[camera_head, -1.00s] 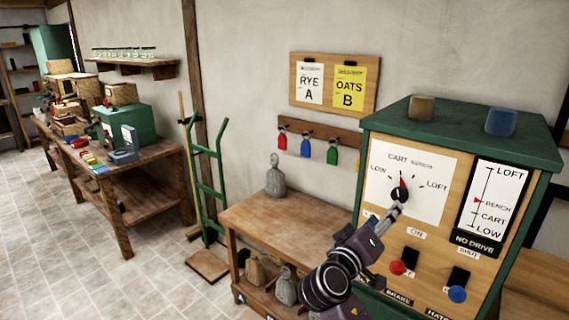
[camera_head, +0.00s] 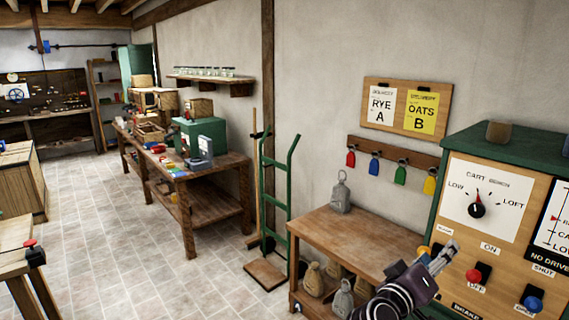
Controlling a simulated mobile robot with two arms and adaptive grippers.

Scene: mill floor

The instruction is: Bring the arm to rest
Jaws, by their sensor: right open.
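My right arm comes in at the bottom right, and its gripper (camera_head: 442,256) is in front of the lower left part of the green-framed control panel (camera_head: 450,205). The gripper is open, and I see nothing between its fingers. My left gripper is out of view.
A wooden bench (camera_head: 345,236) with a grey weight (camera_head: 341,194) stands left of the panel, with sacks and weights below. A green hand truck (camera_head: 270,200) leans at the wall. Coloured tags (camera_head: 400,175) hang above the bench. The tiled floor (camera_head: 120,240) at left is open.

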